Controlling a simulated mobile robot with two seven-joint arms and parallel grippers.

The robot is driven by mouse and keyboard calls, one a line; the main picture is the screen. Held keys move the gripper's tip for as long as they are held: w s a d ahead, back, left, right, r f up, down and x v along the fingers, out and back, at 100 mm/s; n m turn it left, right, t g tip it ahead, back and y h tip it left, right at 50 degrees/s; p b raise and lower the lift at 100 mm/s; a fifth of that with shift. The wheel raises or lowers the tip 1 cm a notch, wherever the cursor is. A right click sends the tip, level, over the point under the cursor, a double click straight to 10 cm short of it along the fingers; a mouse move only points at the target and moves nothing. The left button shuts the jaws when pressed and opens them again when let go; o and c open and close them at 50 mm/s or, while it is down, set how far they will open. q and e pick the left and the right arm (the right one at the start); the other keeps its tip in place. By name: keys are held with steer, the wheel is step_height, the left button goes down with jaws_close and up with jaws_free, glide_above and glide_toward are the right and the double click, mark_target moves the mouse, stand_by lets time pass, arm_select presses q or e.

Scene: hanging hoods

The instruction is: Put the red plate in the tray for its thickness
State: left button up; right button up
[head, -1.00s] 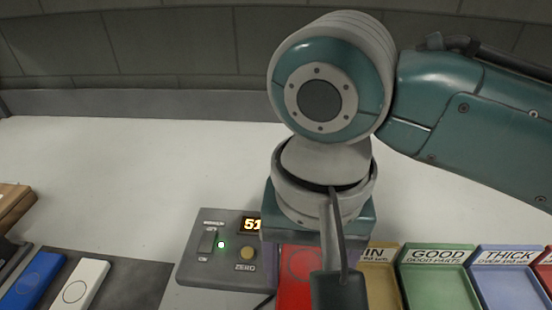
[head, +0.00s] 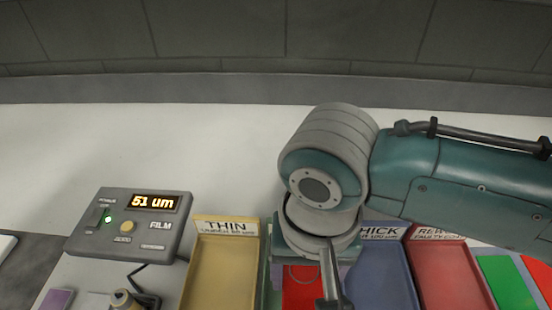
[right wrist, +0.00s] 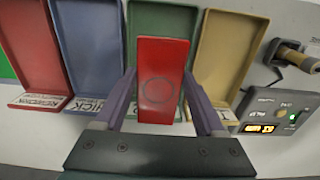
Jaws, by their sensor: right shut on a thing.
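The red plate (right wrist: 161,65) has a ring mark on its face. My right gripper (right wrist: 160,80) is shut on it, one finger at each long side. In the head view the plate (head: 298,292) shows below my right wrist, which hides most of it. In the right wrist view it is over the green tray (right wrist: 163,19), between the blue THICK tray (head: 386,280) and the yellow THIN tray (head: 222,268). I cannot tell how high it is above the green tray. The film gauge (head: 131,226) appears to read 51 um. My left gripper is not in view.
The red rework tray (head: 447,275) stands right of the THICK tray. Loose green (head: 508,283) and red (head: 540,277) pieces lie farther right. The gauge's probe (head: 128,300) lies in front of the gauge. The white bench behind the trays is clear.

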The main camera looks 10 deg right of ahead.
step_height(320, 180, down, 9)
steer(key=b, duration=0.8)
steer(key=shift+r, duration=0.1)
steer(key=shift+f, duration=0.35)
steer(key=shift+r+p, duration=0.1)
steer(key=shift+p, duration=0.2)
steer(key=shift+f+b, duration=0.5)
steer(key=shift+f, duration=0.2)
steer(key=o, duration=1.5)
steer(key=shift+d, duration=0.1)
steer(key=shift+r, duration=0.1)
